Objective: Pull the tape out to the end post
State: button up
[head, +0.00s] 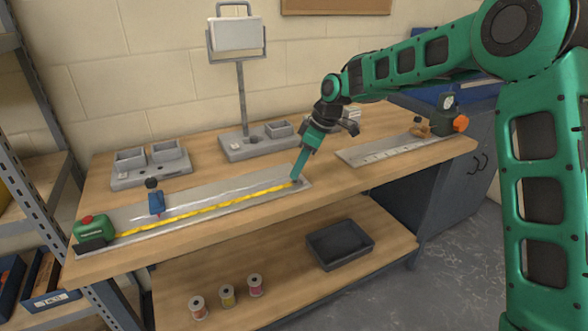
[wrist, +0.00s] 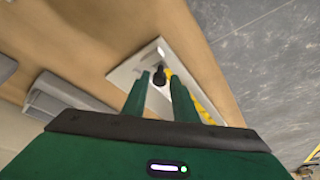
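The green tape case (head: 88,231) with a red button sits at the left end of a long grey plate on the bench. The yellow tape (head: 205,209) runs from it along the plate to near the right end. My gripper (head: 296,179) points down at that end. In the wrist view its fingertips (wrist: 160,80) are apart, with a dark post (wrist: 159,74) showing between them. Yellow tape (wrist: 203,108) shows beside and behind the right finger. The tape's tip is partly hidden by the finger; I cannot tell whether it touches the post.
A blue clamp-like piece (head: 156,199) stands on the plate behind the tape. Grey trays (head: 150,166) and a lamp stand (head: 241,90) are at the back. Another ruled plate (head: 385,151) lies to the right. A black bin (head: 340,243) and spools (head: 227,295) are on the lower shelf.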

jog(key=v, duration=1)
jog(key=shift+d+r, duration=0.15)
jog(key=shift+d, duration=0.05)
jog(key=s+d+m+h, duration=0.2)
jog(key=s+d+m, duration=0.55)
jog(key=d, duration=0.65)
jog(key=s+d+m+h, duration=0.2)
jog(key=s+d+m, duration=0.2)
jog(key=s+d, duration=0.8)
jog(key=s+d+f+m, duration=0.2)
jog(key=s+d+m, duration=0.1)
jog(key=s, duration=0.4)
jog(key=s+d+f+m, duration=0.3)
jog(key=s, duration=0.5)
jog(key=s+d+f+m+g, duration=0.1)
jog(key=s+d+f+m, duration=0.1)
jog(key=s, duration=0.6)
jog(key=shift+d+f+m, duration=0.25)
jog(key=shift+d+m, duration=0.5)
jog(key=shift+d, duration=0.35)
